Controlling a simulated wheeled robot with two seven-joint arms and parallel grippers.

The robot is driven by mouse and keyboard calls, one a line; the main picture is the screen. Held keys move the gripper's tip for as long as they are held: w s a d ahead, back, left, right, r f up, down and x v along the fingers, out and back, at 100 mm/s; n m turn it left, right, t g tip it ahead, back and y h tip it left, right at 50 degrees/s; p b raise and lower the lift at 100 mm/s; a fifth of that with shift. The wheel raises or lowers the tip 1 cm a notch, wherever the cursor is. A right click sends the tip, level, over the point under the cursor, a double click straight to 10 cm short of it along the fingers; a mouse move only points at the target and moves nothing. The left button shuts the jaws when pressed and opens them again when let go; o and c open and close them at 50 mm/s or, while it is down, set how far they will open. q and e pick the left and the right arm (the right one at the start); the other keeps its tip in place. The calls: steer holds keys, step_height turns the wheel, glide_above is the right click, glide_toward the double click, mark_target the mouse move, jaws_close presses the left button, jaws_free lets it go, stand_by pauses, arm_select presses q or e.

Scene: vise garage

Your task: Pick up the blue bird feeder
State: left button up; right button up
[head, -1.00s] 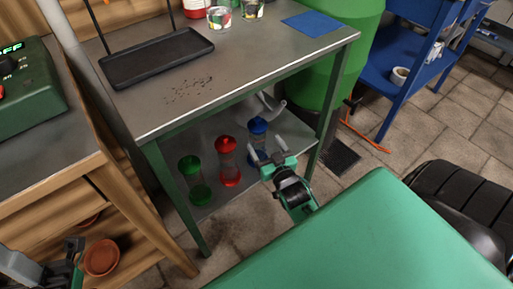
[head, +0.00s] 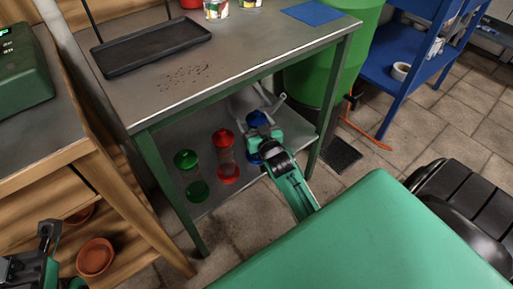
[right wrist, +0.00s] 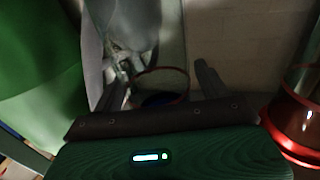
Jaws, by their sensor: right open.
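The blue bird feeder (head: 257,117) stands on the lower shelf of the metal table, at the right end of a row with a red feeder (head: 224,138) and a green feeder (head: 186,159). My right gripper (head: 262,131) is open at the blue feeder and covers its middle in the head view. In the right wrist view, a clear round body with a dark blue inside (right wrist: 160,98) shows between the two spread fingers; contact cannot be told. The red feeder is close on the right there (right wrist: 298,125). My left gripper (head: 47,238) is at the lower left, its jaws unclear.
The metal table top (head: 225,70) overhangs the shelf (head: 210,207), and its legs flank the opening. A grey curved object (head: 245,101) lies behind the blue feeder. A green barrel (head: 325,75) stands at the right. Terracotta pots (head: 95,257) sit at the lower left.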

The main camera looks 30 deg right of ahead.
steer(key=c, duration=1.6)
